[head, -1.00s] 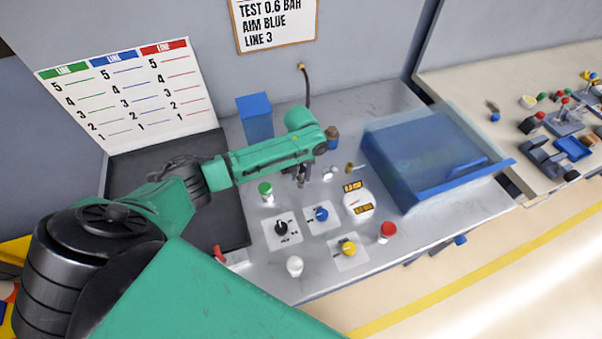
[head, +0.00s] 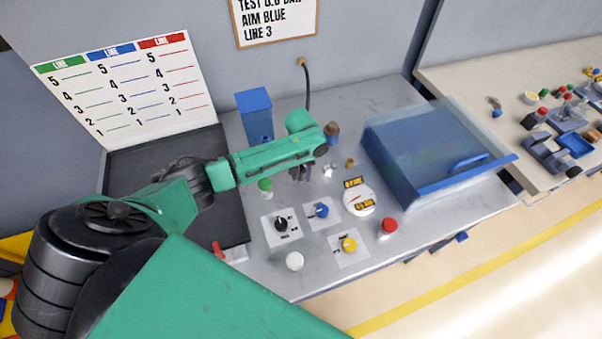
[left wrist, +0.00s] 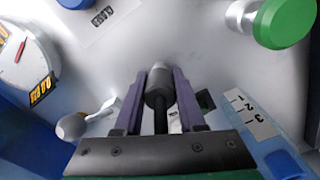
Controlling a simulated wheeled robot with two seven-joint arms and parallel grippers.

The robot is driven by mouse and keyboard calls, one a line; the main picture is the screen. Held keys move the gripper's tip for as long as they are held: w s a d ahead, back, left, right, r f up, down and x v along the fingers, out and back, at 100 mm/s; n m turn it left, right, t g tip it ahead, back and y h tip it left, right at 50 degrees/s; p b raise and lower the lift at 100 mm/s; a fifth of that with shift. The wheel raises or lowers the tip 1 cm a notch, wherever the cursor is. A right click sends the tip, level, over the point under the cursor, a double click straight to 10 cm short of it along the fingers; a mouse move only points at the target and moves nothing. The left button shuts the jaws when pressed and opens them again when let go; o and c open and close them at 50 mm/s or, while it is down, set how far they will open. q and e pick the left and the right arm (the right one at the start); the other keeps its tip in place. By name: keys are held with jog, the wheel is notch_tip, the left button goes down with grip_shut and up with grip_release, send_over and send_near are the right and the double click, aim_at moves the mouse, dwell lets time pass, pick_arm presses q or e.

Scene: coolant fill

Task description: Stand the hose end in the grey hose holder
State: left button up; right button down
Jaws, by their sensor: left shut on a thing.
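My left gripper (head: 301,173) is low over the middle of the metal bench. In the left wrist view its two fingers (left wrist: 160,97) are shut on the hose end (left wrist: 157,92), a dark grey cylinder with a black stem, between them. The black hose (head: 307,90) hangs from a wall fitting at the back and passes down behind my green arm. I cannot make out the grey hose holder clearly; the lighter grey at the far tip of the hose end may be part of either. My right gripper is not in view.
Close by are a green knob (head: 265,185), a white lever fitting (head: 330,170) and a round gauge (head: 359,201). Black, blue and yellow knobs stand nearer the front. A translucent blue box (head: 425,150) is at the right; a blue container (head: 255,115) stands at the back.

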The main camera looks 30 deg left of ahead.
pick_arm(q)
jog(key=shift+f, duration=0.2)
jog(key=o, duration=1.1)
jog(key=shift+o, duration=0.2)
notch_tip(320, 180, up, 15)
jog(key=b, duration=0.2)
jog(key=shift+f, duration=0.2)
jog(key=shift+f, duration=0.15)
